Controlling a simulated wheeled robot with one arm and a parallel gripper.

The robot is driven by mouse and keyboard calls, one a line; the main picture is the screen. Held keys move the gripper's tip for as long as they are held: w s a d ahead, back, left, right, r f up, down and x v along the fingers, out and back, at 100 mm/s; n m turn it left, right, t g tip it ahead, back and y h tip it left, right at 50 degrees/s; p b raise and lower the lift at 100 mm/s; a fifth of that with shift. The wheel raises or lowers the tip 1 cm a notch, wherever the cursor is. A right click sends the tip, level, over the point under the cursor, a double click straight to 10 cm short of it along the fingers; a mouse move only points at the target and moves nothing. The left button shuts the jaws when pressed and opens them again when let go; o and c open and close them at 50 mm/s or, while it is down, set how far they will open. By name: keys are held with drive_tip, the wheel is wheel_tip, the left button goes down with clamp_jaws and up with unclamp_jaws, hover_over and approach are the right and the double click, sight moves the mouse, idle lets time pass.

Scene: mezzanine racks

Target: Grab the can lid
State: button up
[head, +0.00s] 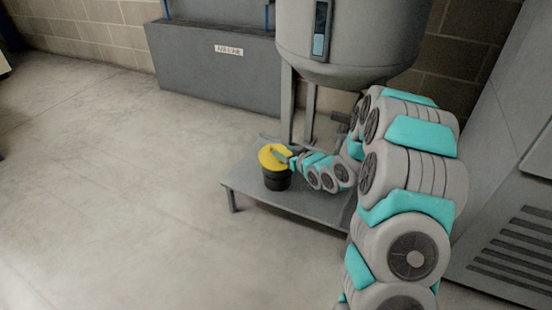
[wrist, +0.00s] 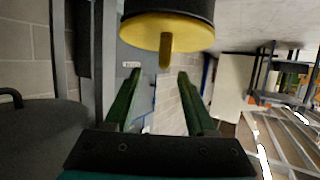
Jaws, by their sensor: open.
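The can lid (head: 272,156) is yellow and sits on a black can (head: 277,181) on a low grey platform. In the wrist view the scene is turned over: the lid (wrist: 192,30) shows at the top, under the can's dark body (wrist: 175,7).
The grey platform (head: 310,203) carries the can. A large grey tank (head: 345,40) on legs stands behind my arm. A long grey bin (head: 215,68) is by the brick wall, and a grey cabinet (head: 510,200) is at right. The floor (head: 110,190) at left is clear.

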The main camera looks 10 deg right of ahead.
sight(276, 149)
drive_tip(key=x, duration=0.3)
drive_tip(key=shift+w+a+f, duration=0.1)
drive_tip(key=shift+a+f, duration=0.25)
drive_tip(key=shift+a, duration=0.1)
drive_tip(key=shift+w+a+f, duration=0.15)
drive_tip(key=shift+w+f, duration=0.1)
drive_tip(key=shift+w, duration=0.25)
drive_tip(key=shift+c, duration=0.2)
clamp_jaws()
